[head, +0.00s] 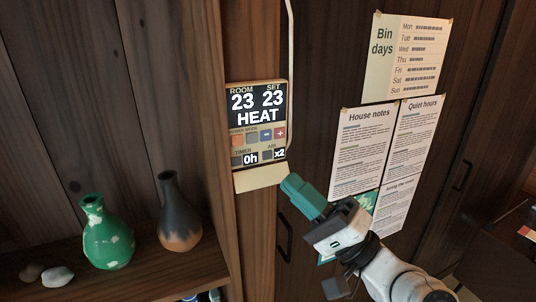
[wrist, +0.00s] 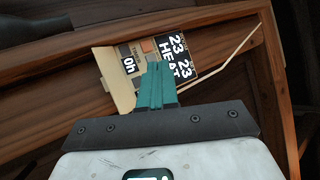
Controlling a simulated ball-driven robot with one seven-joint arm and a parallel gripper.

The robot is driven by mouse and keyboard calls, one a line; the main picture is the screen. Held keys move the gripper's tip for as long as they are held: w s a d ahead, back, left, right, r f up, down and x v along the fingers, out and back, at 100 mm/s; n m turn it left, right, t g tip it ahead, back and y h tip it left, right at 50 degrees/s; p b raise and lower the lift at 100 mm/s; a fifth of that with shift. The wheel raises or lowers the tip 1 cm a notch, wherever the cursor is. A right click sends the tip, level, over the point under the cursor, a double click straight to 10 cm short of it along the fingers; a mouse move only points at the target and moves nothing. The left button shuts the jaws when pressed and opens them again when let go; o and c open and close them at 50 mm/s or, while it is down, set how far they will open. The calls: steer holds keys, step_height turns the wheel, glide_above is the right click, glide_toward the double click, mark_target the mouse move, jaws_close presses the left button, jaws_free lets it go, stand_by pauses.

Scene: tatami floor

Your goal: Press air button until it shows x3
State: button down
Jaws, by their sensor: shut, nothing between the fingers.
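The wall control panel (head: 259,122) is on a wooden post in the head view. Its screen reads ROOM 23, SET 23 and HEAT. The air button (head: 267,156) is at the lower right, beside a small display (head: 280,153) that reads x2. The timer display reads 0h. My gripper (head: 291,184) has teal fingers, shut and empty, just below and right of the panel. In the wrist view the panel (wrist: 133,53) appears rotated, and the shut fingers (wrist: 155,68) overlap its near part, hiding the air button and its display.
A cream flap (head: 260,179) juts below the panel. A pale cable (head: 290,45) runs up from it. A green vase (head: 106,235) and dark vase (head: 179,215) stand on a shelf at left. Notices (head: 365,150) hang on the dark doors at right.

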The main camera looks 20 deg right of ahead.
mark_target(280, 170)
steer(key=shift+w+b, duration=0.35)
steer(key=shift+w, duration=2.95)
steer(key=shift+w, duration=0.1)
steer(key=shift+w, duration=0.3)
steer(key=shift+w+b, duration=0.35)
steer(key=shift+s, duration=0.8)
